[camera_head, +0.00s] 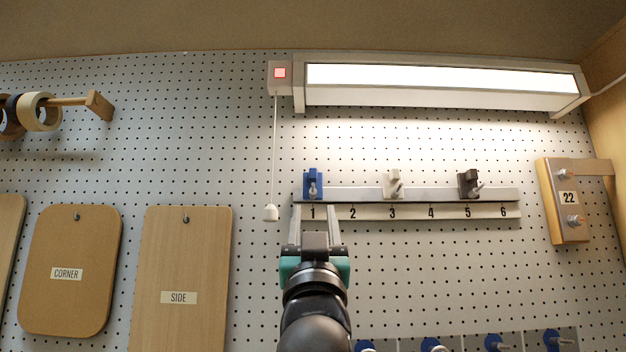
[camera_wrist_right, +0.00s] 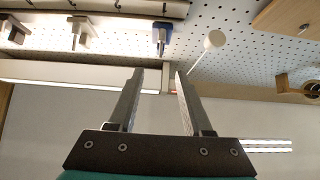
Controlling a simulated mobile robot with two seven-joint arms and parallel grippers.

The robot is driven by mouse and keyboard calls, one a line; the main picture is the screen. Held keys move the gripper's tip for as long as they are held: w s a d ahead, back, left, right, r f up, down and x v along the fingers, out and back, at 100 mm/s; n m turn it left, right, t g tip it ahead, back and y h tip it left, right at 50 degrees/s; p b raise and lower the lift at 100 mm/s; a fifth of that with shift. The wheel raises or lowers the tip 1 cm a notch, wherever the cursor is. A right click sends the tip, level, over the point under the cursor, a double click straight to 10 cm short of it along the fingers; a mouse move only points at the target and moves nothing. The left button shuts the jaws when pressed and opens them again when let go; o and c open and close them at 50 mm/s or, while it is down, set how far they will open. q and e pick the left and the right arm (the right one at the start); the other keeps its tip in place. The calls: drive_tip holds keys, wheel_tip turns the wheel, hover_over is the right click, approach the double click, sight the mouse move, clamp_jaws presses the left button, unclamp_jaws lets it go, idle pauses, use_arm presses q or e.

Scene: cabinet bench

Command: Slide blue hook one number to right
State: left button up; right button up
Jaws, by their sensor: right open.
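The blue hook (camera_head: 312,183) sits on the metal rail (camera_head: 430,194) above number 1 in the head view. In the right wrist view the blue hook (camera_wrist_right: 162,36) shows beyond the fingertips, apart from them. A white hook (camera_head: 393,184) sits at number 3 and a dark hook (camera_head: 468,183) at number 5. The number strip (camera_head: 372,212) runs from 1 to 6 below the rail. My right gripper (camera_head: 315,212) is open and empty, in front of and just below the blue hook; its fingers also show in the right wrist view (camera_wrist_right: 161,72). My left gripper is not in view.
A pull cord with a white knob (camera_head: 270,212) hangs just left of the rail. A lit lamp (camera_head: 440,80) is above. Wooden boards (camera_head: 180,270) hang at left, and a block marked 22 (camera_head: 551,190) is at right. The rail at number 2 is free.

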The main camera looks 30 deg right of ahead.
sight(313, 187)
drive_tip(key=p+x, duration=0.3)
drive_tip(key=x, duration=0.8)
drive_tip(key=shift+w, duration=0.1)
drive_tip(key=shift+w+d+r, duration=0.2)
drive_tip(key=shift+w+r, duration=0.2)
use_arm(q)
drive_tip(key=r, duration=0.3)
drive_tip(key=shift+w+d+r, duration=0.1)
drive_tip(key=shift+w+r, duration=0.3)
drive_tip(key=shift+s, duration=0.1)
use_arm(e)
drive_tip(key=shift+c, duration=0.7)
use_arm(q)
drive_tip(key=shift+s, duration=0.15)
use_arm(e)
clamp_jaws()
